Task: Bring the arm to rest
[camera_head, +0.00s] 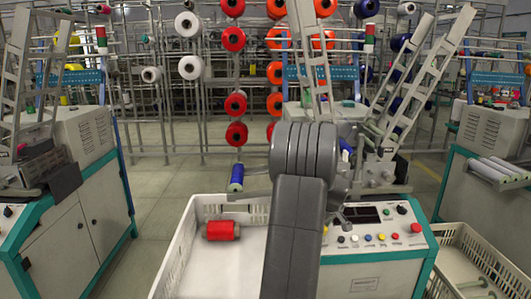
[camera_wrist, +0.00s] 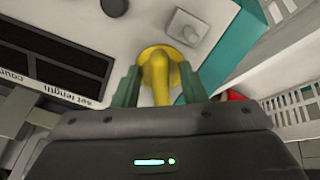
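My gripper (camera_wrist: 157,88) shows in the wrist view with its two green fingers apart. A yellow knob-like part (camera_wrist: 157,72) on the machine panel appears between the fingers; a gap shows beside its stem, and I cannot tell whether either finger touches it. In the head view my grey arm reaches over the middle machine and hides the gripper. The machine's control panel (camera_head: 376,260) has a dark display (camera_head: 361,215), which also shows in the wrist view (camera_wrist: 60,60), and several coloured buttons.
A white crate (camera_head: 178,247) left of my arm holds a red bobbin (camera_head: 221,230). Another crate (camera_head: 490,262) stands at the right. A blue bobbin (camera_head: 236,177) sits on the machine's left side. Machines stand on both sides. A pale square knob (camera_wrist: 187,26) is near the yellow part.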

